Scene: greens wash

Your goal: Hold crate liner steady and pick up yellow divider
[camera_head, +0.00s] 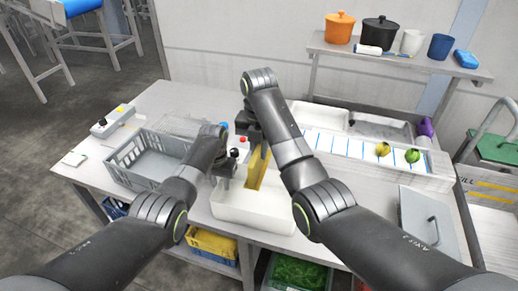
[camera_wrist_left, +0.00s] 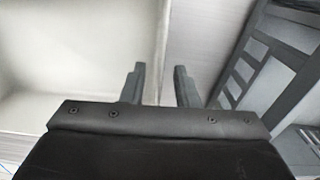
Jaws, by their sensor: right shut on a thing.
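The white crate liner (camera_head: 262,217) is an open tray at the front middle of the table. The yellow divider (camera_head: 258,172) stands roughly upright, slightly tilted, at the liner's back left part. My right gripper (camera_head: 256,146) is shut on its upper end. Whether the divider's lower edge touches the liner floor, I cannot tell. My left gripper (camera_head: 222,181) is at the liner's left wall. In the left wrist view, its two fingers (camera_wrist_left: 160,80) are apart, with the liner's rim (camera_wrist_left: 163,45) running between them. The liner's inside (camera_wrist_left: 70,60) lies to the left there.
A grey crate (camera_head: 150,166) stands left of the liner and also shows in the left wrist view (camera_wrist_left: 262,65). A long white trough (camera_head: 350,152) with green and yellow round items is at the back right. A grey lidded panel (camera_head: 425,215) lies at the right.

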